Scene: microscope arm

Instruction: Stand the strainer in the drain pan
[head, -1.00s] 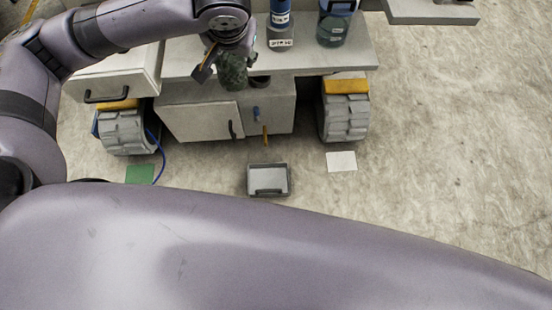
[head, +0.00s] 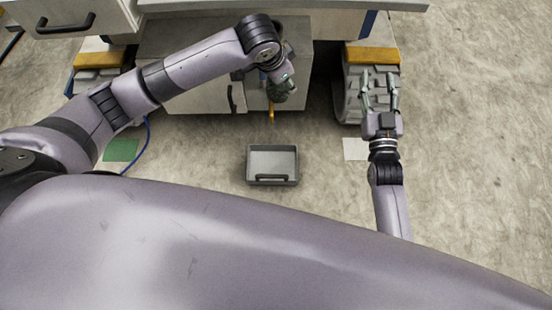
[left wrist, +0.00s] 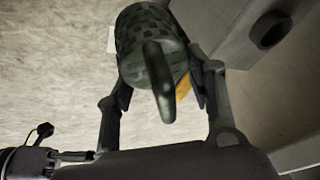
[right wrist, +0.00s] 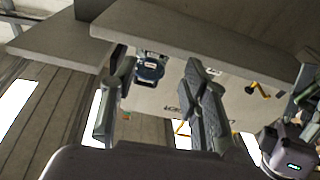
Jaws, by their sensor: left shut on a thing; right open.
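The strainer (head: 284,92) is a dark green, patterned cylinder, partly hidden by my left arm in the head view. My left gripper (head: 277,78) is shut on it and holds it in front of the cabinet, beyond the pan. In the left wrist view the strainer (left wrist: 146,30) sits between the fingers, its curved handle toward the camera. The drain pan (head: 272,161) is a shallow grey tray with a dark handle on its near side, empty on the floor. My right gripper (head: 379,82) is open and empty, to the right of the pan; its spread fingers also show in the right wrist view (right wrist: 158,75).
The cabinet (head: 190,85) with a wheel unit (head: 357,98) at its right stands behind the pan. An orange spout-like piece (head: 271,114) hangs below the strainer. A green sheet (head: 122,150) and a white sheet (head: 355,149) lie on the floor. Floor around the pan is clear.

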